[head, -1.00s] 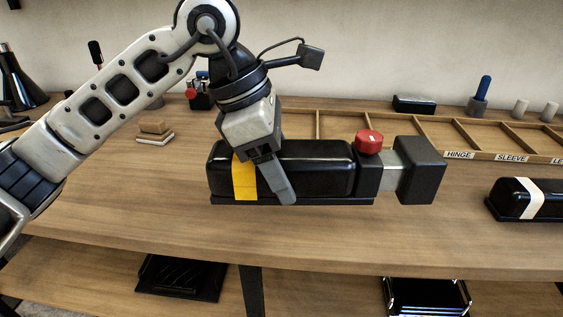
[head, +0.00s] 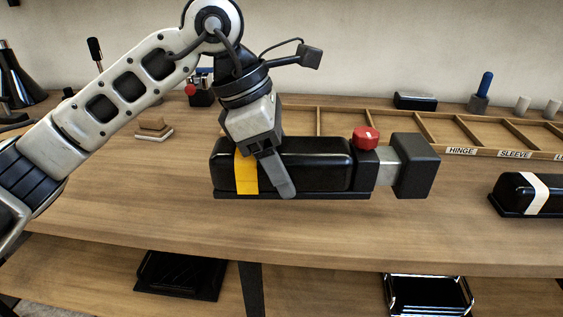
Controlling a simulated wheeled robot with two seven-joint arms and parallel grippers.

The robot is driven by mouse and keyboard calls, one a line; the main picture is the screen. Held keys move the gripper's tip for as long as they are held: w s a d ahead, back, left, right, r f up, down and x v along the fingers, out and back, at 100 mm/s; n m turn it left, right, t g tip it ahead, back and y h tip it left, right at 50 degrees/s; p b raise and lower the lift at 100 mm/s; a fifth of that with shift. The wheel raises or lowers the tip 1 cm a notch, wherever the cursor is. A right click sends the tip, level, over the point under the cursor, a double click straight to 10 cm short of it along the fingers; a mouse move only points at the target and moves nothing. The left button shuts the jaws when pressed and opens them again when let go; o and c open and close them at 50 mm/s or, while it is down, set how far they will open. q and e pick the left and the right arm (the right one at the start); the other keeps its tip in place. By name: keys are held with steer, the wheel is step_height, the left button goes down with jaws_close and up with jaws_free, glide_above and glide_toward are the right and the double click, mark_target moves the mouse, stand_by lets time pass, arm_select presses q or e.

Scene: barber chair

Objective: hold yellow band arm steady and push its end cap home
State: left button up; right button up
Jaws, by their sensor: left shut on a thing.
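The yellow band arm (head: 318,165) is a long glossy black armrest with a yellow band (head: 246,174) near its left end. It lies lengthwise on the wooden bench in the head view. Its dark block-shaped end cap (head: 416,166) is at the right end, with a bare light-metal length (head: 386,168) showing between cap and body. A red knob (head: 365,138) sits on top near that end. My left gripper (head: 272,172) comes down from above and is shut on the armrest just right of the yellow band. The far finger is hidden. My right gripper is not in view.
A wooden compartment tray (head: 440,140) labelled HINGE and SLEEVE lies behind. A white-banded black armrest (head: 535,194) is at the right. The bench front (head: 350,230) is clear.

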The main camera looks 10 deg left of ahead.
arm_select(q)
steer(key=shift+w+a+f+b, duration=0.15)
steer(key=shift+w+f+b, duration=0.35)
steer(key=shift+w+f, duration=1.25)
steer(key=shift+w+a+f+b, duration=0.2)
steer(key=shift+w+f+b, duration=0.35)
steer(key=shift+w+f, duration=1.2)
steer(key=shift+w+a+f+b, duration=0.15)
steer(key=shift+w+f+b, duration=0.35)
steer(key=shift+w+f, duration=1.25)
steer(key=shift+w+r, duration=0.5)
steer(key=shift+f+b, duration=0.35)
steer(key=shift+f, duration=0.35)
